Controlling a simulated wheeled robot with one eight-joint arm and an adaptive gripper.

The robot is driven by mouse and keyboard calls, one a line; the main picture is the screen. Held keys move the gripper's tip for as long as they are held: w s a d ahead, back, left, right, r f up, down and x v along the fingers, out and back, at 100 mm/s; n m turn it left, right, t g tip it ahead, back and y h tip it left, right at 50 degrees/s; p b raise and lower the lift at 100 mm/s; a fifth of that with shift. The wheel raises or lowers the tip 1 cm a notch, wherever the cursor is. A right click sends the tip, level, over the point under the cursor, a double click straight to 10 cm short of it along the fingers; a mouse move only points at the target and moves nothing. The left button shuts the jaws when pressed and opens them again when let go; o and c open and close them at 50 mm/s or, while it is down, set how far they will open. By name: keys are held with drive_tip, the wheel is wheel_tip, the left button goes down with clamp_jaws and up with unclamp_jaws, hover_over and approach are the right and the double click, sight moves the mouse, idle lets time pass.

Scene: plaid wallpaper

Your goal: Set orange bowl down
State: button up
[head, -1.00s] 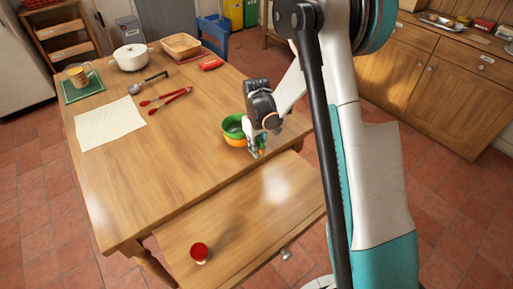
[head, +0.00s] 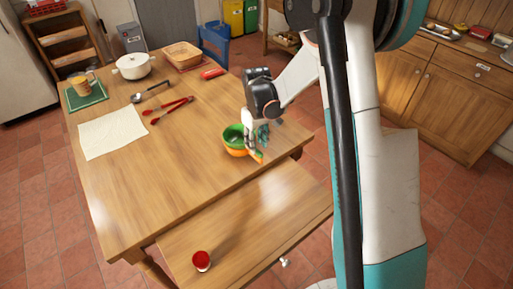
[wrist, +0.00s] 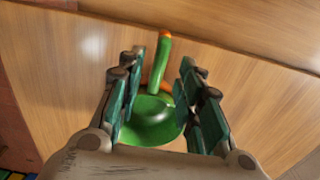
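The orange bowl (head: 234,151) rests on the wooden table near its right front edge. A green bowl-shaped piece (head: 232,134) sits inside it; in the wrist view its green inside (wrist: 152,124) shows, with a sliver of orange rim behind. A green handle-like piece with an orange tip (wrist: 163,58) reaches away from it between my fingers. My gripper (head: 256,143) is right over the bowl's right side. In the wrist view my gripper (wrist: 160,62) has its fingers apart, with a gap on each side of the handle. Part of the bowl is hidden by my gripper.
A red cup (head: 202,261) stands on the lower wooden surface (head: 240,215) in front. Red tongs (head: 170,109), a ladle (head: 148,90), a cloth (head: 112,131), a white pot (head: 134,66) and a mug (head: 78,84) occupy the table's far left. The table's centre is clear.

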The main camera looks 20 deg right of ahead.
wheel_tip(320, 180, up, 4)
drive_tip(key=shift+p, duration=0.5)
drive_tip(key=s+a+r+m+t, duration=0.25)
drive_tip(key=s+r+t, duration=0.25)
drive_tip(key=s+r, duration=1.25)
drive_tip(key=s+m+t, duration=0.1)
drive_tip(key=s+t, duration=0.1)
drive_tip(key=s, duration=0.6)
drive_tip(key=shift+a+r, duration=0.35)
drive_tip(key=shift+s+a, duration=0.1)
